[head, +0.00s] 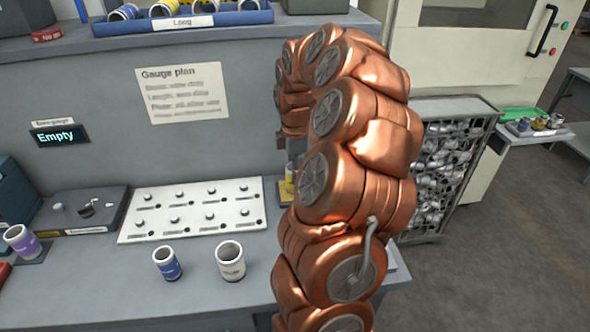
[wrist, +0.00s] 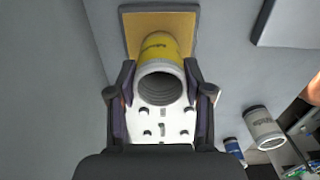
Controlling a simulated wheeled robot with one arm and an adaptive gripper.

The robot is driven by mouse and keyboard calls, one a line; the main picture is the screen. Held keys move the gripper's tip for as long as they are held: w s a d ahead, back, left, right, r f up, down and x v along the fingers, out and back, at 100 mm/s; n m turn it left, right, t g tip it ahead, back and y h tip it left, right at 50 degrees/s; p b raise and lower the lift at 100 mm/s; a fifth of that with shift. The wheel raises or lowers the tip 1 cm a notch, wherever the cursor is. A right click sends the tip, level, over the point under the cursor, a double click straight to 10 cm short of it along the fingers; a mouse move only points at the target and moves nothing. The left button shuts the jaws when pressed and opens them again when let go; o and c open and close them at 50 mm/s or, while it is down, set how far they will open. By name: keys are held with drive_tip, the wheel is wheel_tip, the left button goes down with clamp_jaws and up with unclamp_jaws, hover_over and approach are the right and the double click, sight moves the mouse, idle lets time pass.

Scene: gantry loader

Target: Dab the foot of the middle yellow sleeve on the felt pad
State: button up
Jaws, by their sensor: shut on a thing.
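A yellow sleeve (wrist: 158,48) with a pale, open rim is between the two fingers of my gripper (wrist: 160,92) in the wrist view. My gripper is shut on it. The sleeve's far end lies over the tan felt pad (wrist: 131,28), which has a darker border. I cannot tell whether its foot touches the pad. In the head view my arm hides most of the gripper. A sliver of the sleeve (head: 290,174) and of the pad (head: 284,192) shows left of the arm.
A white board with several pegs (head: 160,212) lies left of the pad. A blue-banded sleeve (head: 167,264) and a white sleeve (head: 230,261) stand in front of it. A wire bin (head: 440,165) stands right.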

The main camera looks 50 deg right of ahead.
wheel_tip(320, 180, up, 7)
drive_tip(key=p, duration=0.2)
idle(0.6)
drive_tip(key=shift+f, duration=0.1)
idle(0.7)
